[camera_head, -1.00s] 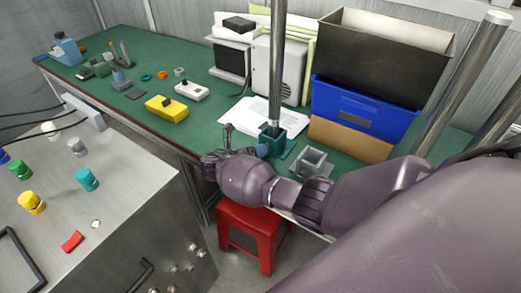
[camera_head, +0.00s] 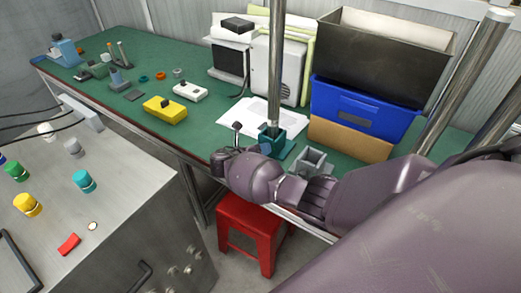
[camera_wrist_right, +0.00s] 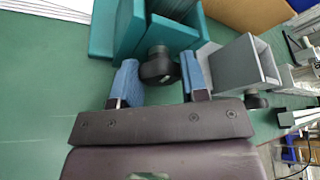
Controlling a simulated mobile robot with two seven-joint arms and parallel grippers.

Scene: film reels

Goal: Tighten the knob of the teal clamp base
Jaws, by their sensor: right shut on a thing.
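The teal clamp base (camera_head: 291,146) stands near the front edge of the green table, with a metal pole (camera_head: 276,70) upright in it. In the right wrist view the base (camera_wrist_right: 118,28) is at the top, and its dark knob (camera_wrist_right: 158,68) sticks out towards me. My right gripper (camera_wrist_right: 160,76) is shut on the knob, one blue finger on each side. In the head view my wrist mostly hides the right gripper (camera_head: 259,150) and the knob. My left gripper is not in view.
A grey clamp base (camera_head: 313,162) stands close to the right of the teal one; it also shows in the wrist view (camera_wrist_right: 240,65). Papers (camera_head: 248,119) lie behind. A blue bin (camera_head: 350,105) is at the back right. A red stool (camera_head: 245,232) is below the edge.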

